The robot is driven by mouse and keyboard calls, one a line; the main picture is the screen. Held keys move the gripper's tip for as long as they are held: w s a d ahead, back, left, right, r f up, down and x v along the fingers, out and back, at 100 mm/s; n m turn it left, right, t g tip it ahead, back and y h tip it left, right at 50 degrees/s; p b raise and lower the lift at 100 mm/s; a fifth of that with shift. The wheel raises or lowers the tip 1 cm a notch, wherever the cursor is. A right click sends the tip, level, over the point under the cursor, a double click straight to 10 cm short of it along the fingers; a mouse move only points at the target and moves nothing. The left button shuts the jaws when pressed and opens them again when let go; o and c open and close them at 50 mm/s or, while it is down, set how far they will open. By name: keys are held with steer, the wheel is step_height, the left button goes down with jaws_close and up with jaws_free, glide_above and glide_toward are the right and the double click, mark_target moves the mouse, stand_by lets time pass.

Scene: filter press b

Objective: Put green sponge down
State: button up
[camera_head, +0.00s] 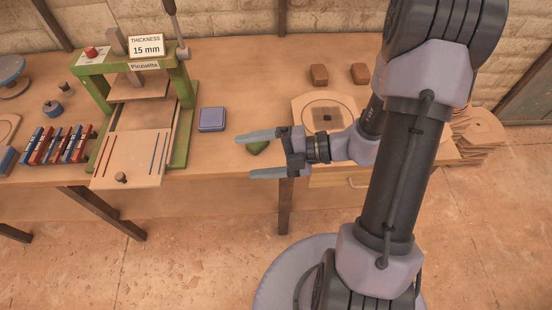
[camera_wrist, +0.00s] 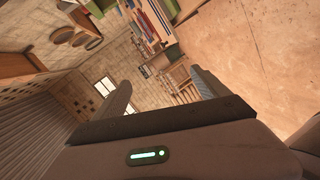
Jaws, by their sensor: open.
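The green sponge (camera_head: 258,148) shows as a small dark green patch near the front edge of the table in the head view. The upper finger of my gripper (camera_head: 246,156) partly covers it. My gripper is open, its fingers pointing left. In the wrist view the space between the fingers of my gripper (camera_wrist: 163,88) is empty, and I cannot make out the sponge there. The sponge looks to be resting on the table beyond the fingers, apart from their grip.
A blue-grey block (camera_head: 212,119) lies left of the sponge. The green press (camera_head: 184,90) with its pulled-out board (camera_head: 131,158) stands further left, beside red and blue bars (camera_head: 53,144). Two brown blocks (camera_head: 319,75) (camera_head: 360,73) and a board with a ring (camera_head: 303,108) are at right.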

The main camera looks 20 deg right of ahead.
steer(key=s+a+r+n+g+h, duration=0.5)
steer(key=s+n, duration=0.3)
steer(key=n, duration=1)
steer(key=s+d+r+n+t+h, duration=0.2)
steer(key=r+n, duration=0.3)
steer(key=n, duration=0.6)
steer(key=s+d+r+n+t+h, duration=0.2)
steer(key=r+n+h, duration=0.2)
steer(key=n, duration=0.7)
steer(key=shift+d+r+t+h, duration=0.3)
steer(key=shift+d+r+h, duration=0.1)
steer(key=shift+r, duration=0.15)
